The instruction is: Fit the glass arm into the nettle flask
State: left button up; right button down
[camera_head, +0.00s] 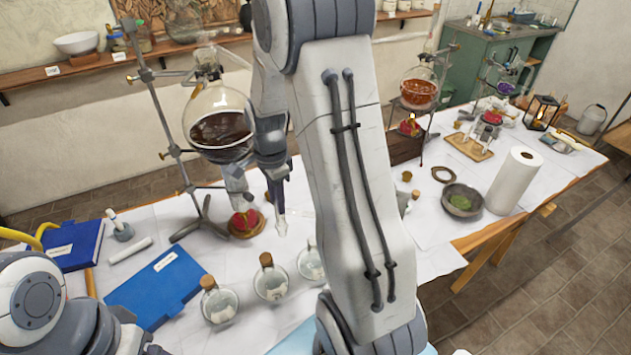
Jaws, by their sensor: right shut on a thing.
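A round glass flask (218,118) with dark liquid hangs on a metal stand at left, above a red burner (244,221). Another round flask (419,90) with orange liquid stands further back at right. I cannot read a label that shows which is the nettle flask. My right gripper (273,168) points down just right of the dark flask, partly over its edge. It is shut on a slim, pale glass piece (280,208), seemingly the glass arm, which hangs below the fingers. My right arm hides the middle of the table. Only links of my left arm show at lower left.
Several corked flasks (270,282) stand at the table's front, near blue books (158,285). At right are a stone bowl (462,202), a paper roll (513,181) and a lantern (541,112). Shelves line the wall behind. White paper by the bowl is partly bare.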

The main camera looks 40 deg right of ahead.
jog(key=s+d+m, duration=0.1)
jog(key=d+m, duration=0.1)
jog(key=m, duration=0.1)
jog(key=s+d+r+m+p, duration=0.1)
jog(key=d+m, duration=0.1)
jog(key=m, duration=0.2)
jog(key=s+d+r+m+p, duration=0.1)
jog(key=s+d+m, duration=0.1)
jog(key=m, duration=0.2)
jog(key=shift+r, duration=0.2)
jog(key=shift+s+d+r+m, duration=0.1)
jog(key=shift+s+d+m, duration=0.3)
jog(key=shift+m, duration=0.6)
jog(key=shift+f+b, duration=2.05)
jog(key=shift+f, duration=0.45)
jog(key=shift+w+f, duration=0.15)
jog(key=shift+f+b, duration=1.15)
jog(key=shift+f, duration=0.95)
dwell(0.8)
